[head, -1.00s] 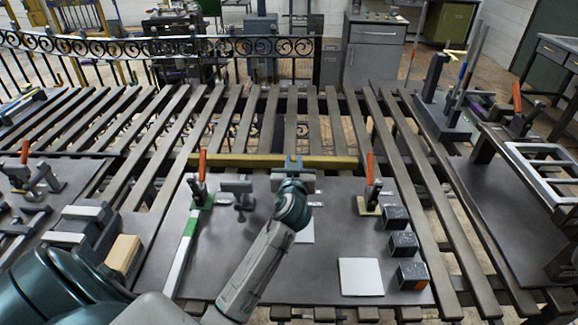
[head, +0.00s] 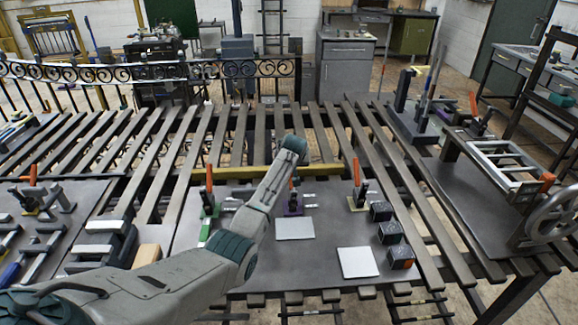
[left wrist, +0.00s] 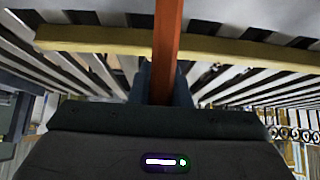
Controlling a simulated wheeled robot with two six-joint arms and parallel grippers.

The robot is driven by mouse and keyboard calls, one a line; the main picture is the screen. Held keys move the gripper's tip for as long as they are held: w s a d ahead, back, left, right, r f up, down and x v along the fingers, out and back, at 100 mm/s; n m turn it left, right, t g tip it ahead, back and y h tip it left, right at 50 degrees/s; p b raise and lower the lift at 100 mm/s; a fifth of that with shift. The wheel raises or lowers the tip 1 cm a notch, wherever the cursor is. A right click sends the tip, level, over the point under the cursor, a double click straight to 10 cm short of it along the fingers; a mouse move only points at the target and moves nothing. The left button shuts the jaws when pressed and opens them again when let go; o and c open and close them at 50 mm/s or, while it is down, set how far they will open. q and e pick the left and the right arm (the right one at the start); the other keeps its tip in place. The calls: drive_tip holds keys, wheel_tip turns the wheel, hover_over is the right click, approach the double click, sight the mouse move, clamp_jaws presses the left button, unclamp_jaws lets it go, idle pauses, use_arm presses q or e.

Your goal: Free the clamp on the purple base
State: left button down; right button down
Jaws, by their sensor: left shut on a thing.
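The clamp on the purple base (head: 293,209) stands on the grey plate in front of the yellow bar (head: 228,173), partly hidden by my left arm. My left gripper (head: 294,181) is directly over it, its fingers mostly hidden by my wrist in the head view. In the left wrist view an orange-red handle (left wrist: 167,45) runs up from between the fingers of my left gripper (left wrist: 163,88), which is shut on it. The yellow bar (left wrist: 200,47) crosses behind the handle. The clamp's pad is too small to make out. My right gripper is not in view.
A green-base clamp (head: 208,211) stands to the left and a tan-base clamp (head: 357,202) to the right, both with upright orange handles. White sheets (head: 358,263) and dark cubes (head: 390,233) lie in front. A large handwheel (head: 553,215) is at far right.

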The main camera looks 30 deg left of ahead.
use_arm(q)
drive_tip(key=shift+w+a+f+g+h+b, duration=0.3)
drive_tip(key=shift+w+f+g+h+b, duration=0.15)
drive_tip(key=shift+f+g, duration=0.35)
drive_tip(key=c, duration=1.5)
unclamp_jaws()
drive_tip(key=shift+c, duration=0.2)
drive_tip(key=shift+o, duration=0.9)
drive_tip(key=shift+w+f, duration=0.1)
drive_tip(key=b+v, duration=0.2)
drive_tip(key=v, duration=0.8)
drive_tip(key=shift+r, duration=0.35)
